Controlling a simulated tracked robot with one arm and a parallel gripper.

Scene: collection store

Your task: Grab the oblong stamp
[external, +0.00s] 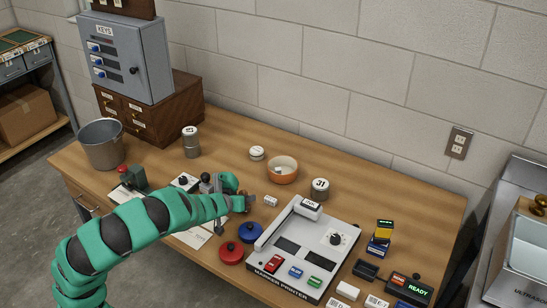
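My gripper (248,200) is at the end of the green-sleeved arm, low over the middle of the desk. A small brownish piece shows at its fingers, and I cannot tell whether it is held or which thing it is. The finger gap is too small to make out. Dark-handled small items (206,182), possibly stamps, stand just left of the gripper, partly behind the arm. I cannot tell which item is the oblong stamp. A small white block (270,201) lies just right of the fingers, apart from them.
Red (231,253) and blue (250,232) round pads lie in front of the gripper. The marker printer (303,251) stands to the right. A metal bucket (101,145) stands at left. The desk's back right is clear.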

